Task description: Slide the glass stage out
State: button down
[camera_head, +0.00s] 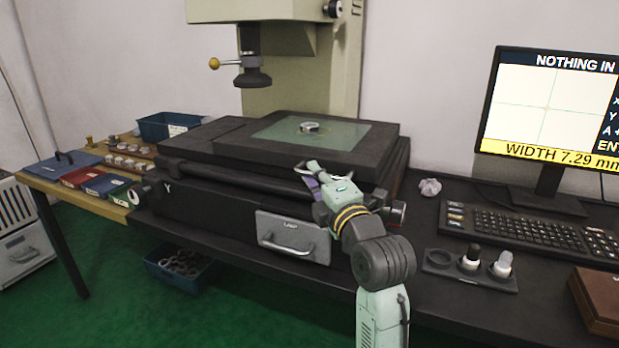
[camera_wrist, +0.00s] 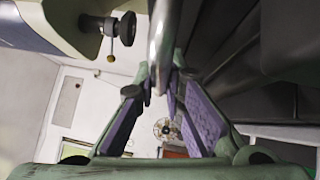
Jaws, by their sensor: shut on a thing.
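The glass stage (camera_head: 345,133) is a greenish pane set in the dark top of the measuring machine, and a small metal ring (camera_head: 308,127) lies on it. My gripper (camera_head: 313,178) is at the front edge of the dark stage block, right of centre. In the wrist view a shiny metal bar handle (camera_wrist: 161,42) runs between the purple-padded fingers of my gripper (camera_wrist: 160,78), which are shut on it. In the head view my gripper partly hides this handle.
The machine's dark lens head (camera_head: 253,78) hangs above the stage at the back left. A drawer with a handle (camera_head: 292,238) is below my gripper. A keyboard (camera_head: 535,232) and a holder (camera_head: 471,271) with small items stand to the right.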

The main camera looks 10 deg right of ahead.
jog(key=c, duration=1.7)
grip_release()
jog(key=shift+o, duration=0.2)
jog(key=v, duration=1.2)
